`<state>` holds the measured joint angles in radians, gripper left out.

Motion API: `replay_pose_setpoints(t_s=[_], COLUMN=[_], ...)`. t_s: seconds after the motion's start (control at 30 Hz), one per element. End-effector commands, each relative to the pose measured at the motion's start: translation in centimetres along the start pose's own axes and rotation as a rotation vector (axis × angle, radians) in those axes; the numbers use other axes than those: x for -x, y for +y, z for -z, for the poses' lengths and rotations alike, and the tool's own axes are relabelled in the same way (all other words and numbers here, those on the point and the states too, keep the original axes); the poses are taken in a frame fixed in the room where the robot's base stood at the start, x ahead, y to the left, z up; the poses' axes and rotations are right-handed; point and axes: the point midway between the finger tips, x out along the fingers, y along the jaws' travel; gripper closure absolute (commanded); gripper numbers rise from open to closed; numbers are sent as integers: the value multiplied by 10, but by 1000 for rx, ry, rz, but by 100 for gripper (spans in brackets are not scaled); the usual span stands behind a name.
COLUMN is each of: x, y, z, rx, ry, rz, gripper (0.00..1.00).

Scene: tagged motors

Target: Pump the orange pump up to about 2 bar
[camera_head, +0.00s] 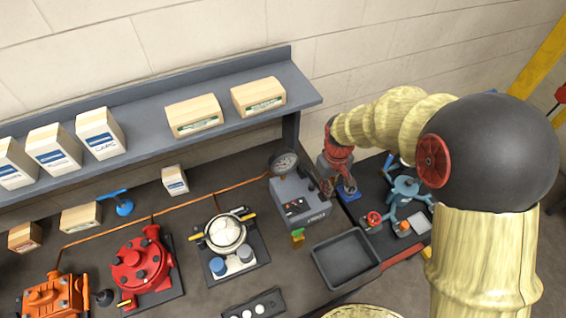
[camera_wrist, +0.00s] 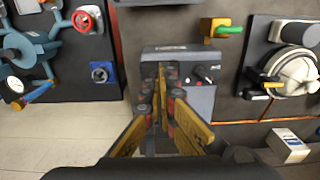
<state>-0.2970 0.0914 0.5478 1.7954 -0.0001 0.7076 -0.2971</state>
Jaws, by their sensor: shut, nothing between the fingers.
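The orange pump (camera_head: 55,297) sits at the lower left in the head view, partly cut off by the frame edge. It is out of the wrist view. My gripper (camera_head: 328,186) is far to its right, by the right side of a grey control box (camera_head: 300,200). In the wrist view my gripper (camera_wrist: 163,78) is shut and empty, its fingertips in front of the grey box (camera_wrist: 203,99). A round gauge (camera_head: 284,163) stands at the back of the box. Its reading is too small to tell.
A red pump (camera_head: 140,265) and a white-topped unit (camera_head: 226,235) stand between the orange pump and the box. A copper pipe (camera_head: 190,205) runs behind them. A black tray (camera_head: 346,258) lies in front of the box. A shelf (camera_head: 220,128) with boxes overhangs the back.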

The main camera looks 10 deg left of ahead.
Motion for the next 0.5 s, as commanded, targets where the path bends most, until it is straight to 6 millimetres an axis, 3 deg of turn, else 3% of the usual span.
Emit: replay_pose_setpoints(t_s=[0.5], x=[-23], y=[0], z=[0], rx=[0], ry=[1], rz=[0], gripper=[100])
